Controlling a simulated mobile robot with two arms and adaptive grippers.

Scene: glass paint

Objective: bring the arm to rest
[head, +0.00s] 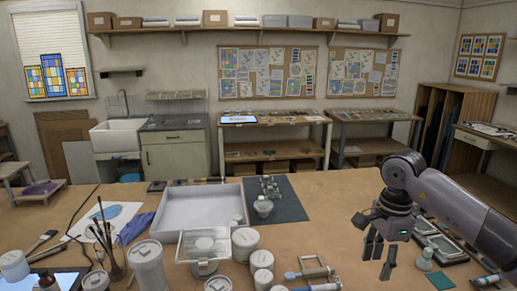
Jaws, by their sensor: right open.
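My right arm (455,210) comes in from the right edge of the head view. Its right gripper (378,262) points down above the right part of the wooden worktable (335,218). Its fingers are apart, and I see nothing held between them. Whether the fingertips touch the tabletop is hard to tell. My left gripper is not in view.
Several pale lidded jars (146,262) crowd the front left and middle. A pale tray (165,213) and a dark mat (290,207) lie behind them.

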